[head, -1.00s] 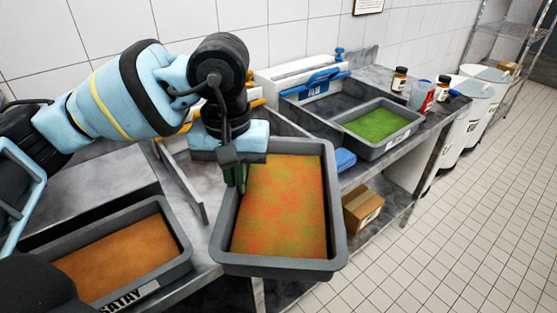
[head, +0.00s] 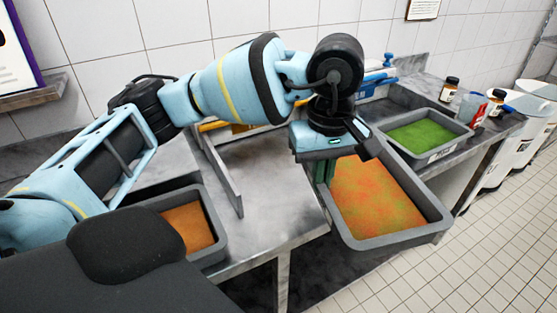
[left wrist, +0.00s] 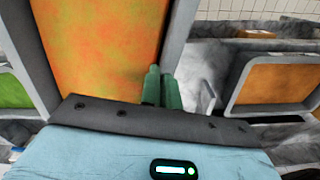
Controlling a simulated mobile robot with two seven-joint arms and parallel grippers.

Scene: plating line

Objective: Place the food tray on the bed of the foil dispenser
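The food tray (head: 395,239) is a grey pan of mottled orange and green food. In the head view it hangs level or nearly so, past the counter's front edge. My left gripper (head: 324,172) is shut on its left rim; the green fingers also show at the rim in the left wrist view (left wrist: 161,88), where the tray (left wrist: 182,30) fills the upper left. The white and blue foil dispenser (head: 376,88) stands against the wall at the back, mostly hidden behind my left arm. Its bed cannot be made out clearly. My right gripper is not in view.
A grey tray of green food (head: 462,140) sits on the counter right of the dispenser, with jars (head: 449,90) beyond. A tray of brown-orange food (head: 215,222) lies at the left. Bare steel counter (head: 268,180) lies between, beside an upright metal divider (head: 222,175).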

